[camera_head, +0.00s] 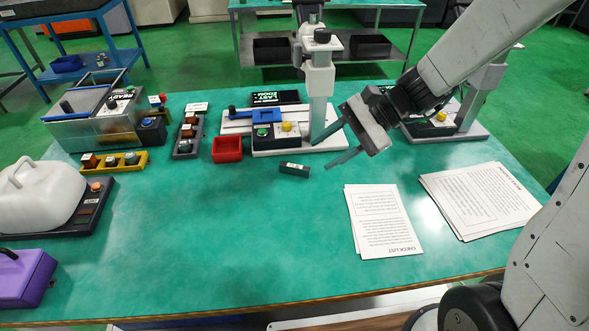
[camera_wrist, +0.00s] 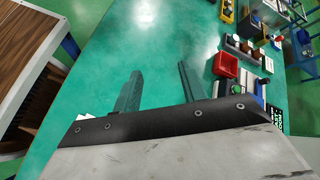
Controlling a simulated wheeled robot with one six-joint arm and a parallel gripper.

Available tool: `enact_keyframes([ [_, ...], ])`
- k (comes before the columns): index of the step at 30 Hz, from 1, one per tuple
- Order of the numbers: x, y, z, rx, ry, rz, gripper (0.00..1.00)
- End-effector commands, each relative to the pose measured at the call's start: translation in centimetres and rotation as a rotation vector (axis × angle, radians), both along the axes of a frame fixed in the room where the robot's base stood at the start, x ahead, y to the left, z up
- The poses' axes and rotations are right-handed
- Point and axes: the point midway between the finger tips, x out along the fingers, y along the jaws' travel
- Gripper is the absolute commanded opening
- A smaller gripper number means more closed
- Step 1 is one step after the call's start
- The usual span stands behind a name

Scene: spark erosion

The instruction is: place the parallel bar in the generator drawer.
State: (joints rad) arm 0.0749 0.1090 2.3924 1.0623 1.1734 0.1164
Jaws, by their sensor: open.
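A small dark block with a white label (camera_head: 294,169) lies flat on the green table near the middle; it may be the parallel bar, but I cannot read its label. My gripper (camera_head: 320,155) is open and empty above the table, just right of this block and apart from it. In the wrist view, the two fingers of my gripper (camera_wrist: 158,77) stand apart with only green tabletop between them. The block cannot be made out in the wrist view. I cannot clearly identify a generator drawer in either view.
A red bin (camera_head: 227,149) and a column fixture (camera_head: 318,95) stand behind the block. Paper sheets (camera_head: 383,222) lie to the right. The front middle of the tabletop (camera_head: 220,250) is clear.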

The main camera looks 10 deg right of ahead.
Motion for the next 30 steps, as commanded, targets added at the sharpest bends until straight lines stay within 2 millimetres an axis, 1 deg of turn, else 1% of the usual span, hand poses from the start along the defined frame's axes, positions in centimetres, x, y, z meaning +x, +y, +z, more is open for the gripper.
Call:
enact_keyframes([
  [1,1.7,0.3,-1.8,0.047,0.068,-0.079,0.42],
  [3,4.1,0.5,-4.0,0.107,0.147,-0.195,0.42],
  [5,6.0,0.5,-6.1,0.153,0.213,-0.295,0.42],
  [7,8.0,0.3,-8.6,0.198,0.284,-0.406,0.42],
  [9,9.5,0.0,-10.9,0.233,0.345,-0.505,0.42],
  [12,11.1,-0.6,-13.8,0.267,0.411,-0.618,0.42],
  [15,12.0,-1.1,-15.8,0.287,0.454,-0.695,0.42],
  [17,12.3,-1.3,-16.5,0.293,0.469,-0.722,0.42],
  [20,12.7,-0.9,-17.2,0.299,0.480,-0.741,0.42],
  [26,13.5,1.0,-18.0,0.298,0.478,-0.741,0.42],
  [30,14.2,2.7,-18.7,0.297,0.479,-0.739,0.42],
])
